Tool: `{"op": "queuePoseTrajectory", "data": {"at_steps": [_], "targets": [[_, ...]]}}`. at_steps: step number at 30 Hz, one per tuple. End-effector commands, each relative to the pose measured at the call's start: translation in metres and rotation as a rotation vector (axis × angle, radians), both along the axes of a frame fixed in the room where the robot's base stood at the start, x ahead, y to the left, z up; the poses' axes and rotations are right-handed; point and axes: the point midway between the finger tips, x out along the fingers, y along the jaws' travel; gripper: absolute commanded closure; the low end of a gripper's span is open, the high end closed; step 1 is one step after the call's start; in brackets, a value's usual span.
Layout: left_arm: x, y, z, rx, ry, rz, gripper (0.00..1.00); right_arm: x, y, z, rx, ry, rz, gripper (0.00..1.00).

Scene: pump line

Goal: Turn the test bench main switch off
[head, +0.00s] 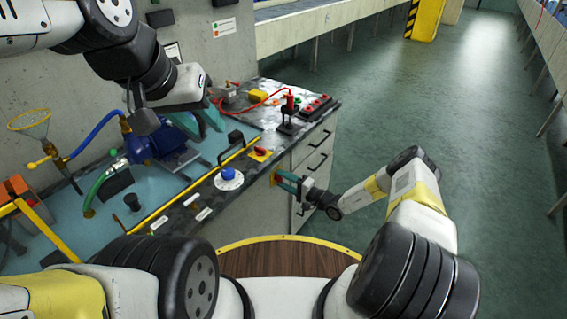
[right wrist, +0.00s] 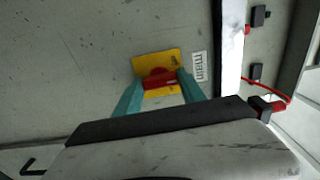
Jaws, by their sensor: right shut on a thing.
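The main switch is a red knob (right wrist: 160,78) on a yellow plate (right wrist: 145,63), with a label reading "main" (right wrist: 199,66) beside it in the right wrist view. In the head view its yellow plate (head: 274,178) shows on the bench's front side, mostly behind my gripper. My right gripper (head: 281,180) is at the switch; its teal fingers (right wrist: 160,90) are on either side of the red knob, shut on it. The knob's handle lies roughly across the wrist picture. My left gripper (head: 203,122) is open and empty above the bench, near the blue pump.
Drawers (head: 318,150) are right of my right gripper. The green floor (head: 390,100) at right is clear.

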Motion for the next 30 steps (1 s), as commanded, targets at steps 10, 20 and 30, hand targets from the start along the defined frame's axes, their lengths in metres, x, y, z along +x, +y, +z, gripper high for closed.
{"op": "queuePoseTrajectory", "data": {"at_steps": [10,20,30], "targets": [[0.0,0.0,0.0,0.0,0.0,0.0,0.64,0.0,0.0,0.0,-0.002,-0.001,0.001,0.31],[0.0,0.0,0.0,0.0,0.0,0.0,0.64,-0.009,-0.013,-0.001,-0.002,0.001,-0.001,0.31],[0.0,0.0,0.0,0.0,0.0,0.0,0.64,-0.04,-0.056,-0.001,-0.002,0.0,0.0,0.31]]}}
